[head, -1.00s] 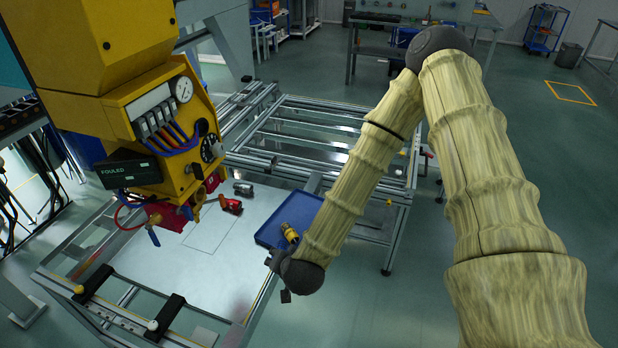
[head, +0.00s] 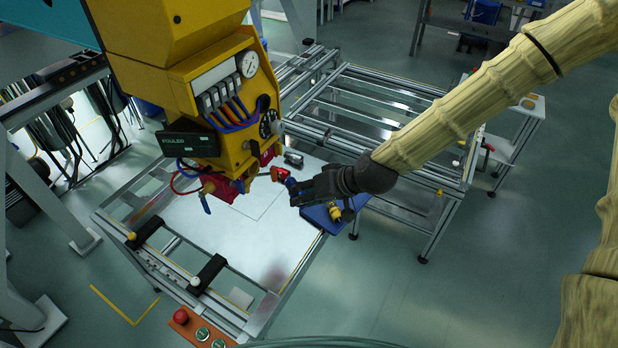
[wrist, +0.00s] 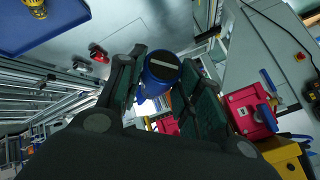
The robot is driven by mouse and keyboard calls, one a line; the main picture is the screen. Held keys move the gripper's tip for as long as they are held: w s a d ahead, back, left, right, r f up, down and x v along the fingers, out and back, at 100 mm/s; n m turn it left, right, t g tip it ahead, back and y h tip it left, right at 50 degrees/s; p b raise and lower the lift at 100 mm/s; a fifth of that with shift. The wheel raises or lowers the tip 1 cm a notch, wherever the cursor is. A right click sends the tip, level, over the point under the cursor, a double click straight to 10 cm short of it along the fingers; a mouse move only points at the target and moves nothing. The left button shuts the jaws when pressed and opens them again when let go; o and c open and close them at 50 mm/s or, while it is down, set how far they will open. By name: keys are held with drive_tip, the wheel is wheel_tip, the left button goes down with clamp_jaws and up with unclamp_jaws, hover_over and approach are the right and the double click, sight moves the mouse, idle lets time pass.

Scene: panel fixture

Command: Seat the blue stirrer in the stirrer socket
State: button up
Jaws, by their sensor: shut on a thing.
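My gripper (head: 300,189) is shut on a blue cylindrical piece, which I take to be the blue stirrer (wrist: 161,70). In the wrist view it sits between the two dark fingers, its round end with a pale bar facing the camera. My gripper is above the right part of the white table, to the right of the yellow panel unit (head: 230,105). I cannot tell which fitting is the stirrer socket.
Red blocks (head: 227,190) and a brass fitting hang under the panel. A grey cylindrical tool (head: 293,158) and a red tool (wrist: 98,53) lie on the white table (head: 190,230). A blue tray (wrist: 60,28) holds a yellow piece (wrist: 36,8).

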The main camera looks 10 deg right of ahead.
drive_tip(key=s+r+n+g+y+p, duration=0.1)
drive_tip(key=s+r+n+g, duration=0.2)
drive_tip(key=r+n, duration=0.3)
drive_tip(key=shift+s+d+r+n+g+y, duration=0.35)
drive_tip(key=shift+r+g, duration=0.55)
drive_tip(key=shift+r, duration=0.2)
drive_tip(key=shift+p, duration=0.35)
drive_tip(key=shift+w+a+b, duration=0.35)
drive_tip(key=shift+w+a, duration=0.55)
drive_tip(key=shift+a, duration=0.25)
drive_tip(key=shift+w+a+b, duration=0.3)
drive_tip(key=shift+w+a, duration=0.55)
drive_tip(key=shift+a, duration=0.3)
drive_tip(key=shift+w+a+r+b, duration=0.1)
drive_tip(key=shift+w+a+b, duration=0.05)
drive_tip(key=shift+w+a, duration=0.6)
drive_tip(key=shift+w+a+b, duration=0.15)
drive_tip(key=shift+w+a, duration=0.3)
drive_tip(key=shift+a, duration=0.5)
idle(0.5)
drive_tip(key=shift+s+d, duration=0.15)
idle(0.3)
drive_tip(key=shift+s+d+p, duration=0.15)
drive_tip(key=shift+s+d, duration=0.3)
drive_tip(key=shift+d, duration=0.15)
drive_tip(key=shift+s+d+p, duration=0.15)
drive_tip(key=shift+s+d, duration=0.25)
drive_tip(key=shift+d, duration=0.2)
